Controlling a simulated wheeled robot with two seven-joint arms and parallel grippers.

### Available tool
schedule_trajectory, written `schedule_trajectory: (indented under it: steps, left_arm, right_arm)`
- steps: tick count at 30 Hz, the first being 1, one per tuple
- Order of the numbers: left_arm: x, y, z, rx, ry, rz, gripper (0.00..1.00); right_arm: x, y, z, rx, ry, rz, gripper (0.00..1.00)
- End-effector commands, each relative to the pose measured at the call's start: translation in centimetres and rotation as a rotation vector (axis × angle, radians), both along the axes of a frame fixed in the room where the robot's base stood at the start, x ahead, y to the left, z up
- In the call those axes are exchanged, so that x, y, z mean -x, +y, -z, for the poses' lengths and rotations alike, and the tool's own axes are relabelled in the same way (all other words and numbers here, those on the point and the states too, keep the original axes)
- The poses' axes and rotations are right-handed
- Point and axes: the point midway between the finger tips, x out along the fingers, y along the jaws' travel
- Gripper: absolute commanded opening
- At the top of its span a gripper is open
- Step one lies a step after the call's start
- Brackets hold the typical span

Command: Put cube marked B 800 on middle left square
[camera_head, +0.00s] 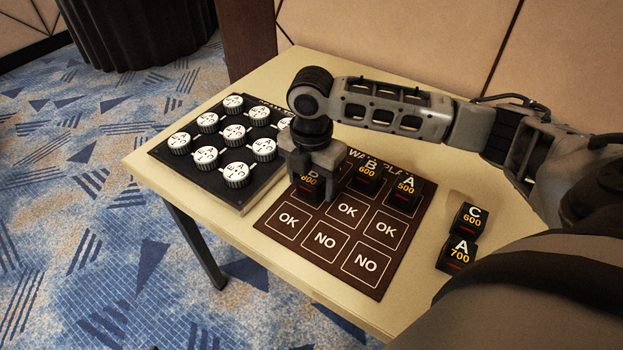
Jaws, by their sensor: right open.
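The black cube marked B 800 (308,182) is on the dark brown board (283,241), at the left end of its middle row. It seems to rest on that square, but the gripper hides its upper part and most of the square. My right gripper (316,178) points down over the cube, its fingers open on either side of it. Cube B 600 (367,172) and cube A 500 (403,192) stand on the board's far row. My left gripper is not in view.
Cubes C 600 (470,219) and A 700 (459,252) stand on the table (222,231) right of the board. A black panel with several white knobs (234,134) lies to the left. The board's near-row squares, marked OK and NO, are empty.

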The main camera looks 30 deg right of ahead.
Motion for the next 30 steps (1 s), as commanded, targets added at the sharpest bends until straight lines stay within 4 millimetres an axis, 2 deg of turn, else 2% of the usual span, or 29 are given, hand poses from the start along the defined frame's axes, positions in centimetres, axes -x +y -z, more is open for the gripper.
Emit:
schedule_trajectory:
  steps: [5, 12, 18, 23, 30]
  left_arm:
    - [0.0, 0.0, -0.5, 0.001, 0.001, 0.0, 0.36]
    - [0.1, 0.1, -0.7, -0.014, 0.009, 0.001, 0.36]
    - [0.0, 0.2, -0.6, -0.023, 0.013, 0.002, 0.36]
    - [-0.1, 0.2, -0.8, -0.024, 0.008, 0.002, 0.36]
    - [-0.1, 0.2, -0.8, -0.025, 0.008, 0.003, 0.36]
  right_arm:
    - [-0.1, 0.0, -2.8, -0.001, -0.006, -0.001, 0.65]
    - [-0.1, 0.0, -8.1, -0.001, -0.005, 0.0, 0.65]
    - [-0.1, 0.0, -11.1, -0.001, -0.003, 0.0, 0.65]
    - [-0.1, 0.0, -12.0, -0.001, -0.002, 0.001, 0.65]
    - [-0.1, 0.0, -12.1, -0.001, -0.001, 0.001, 0.65]
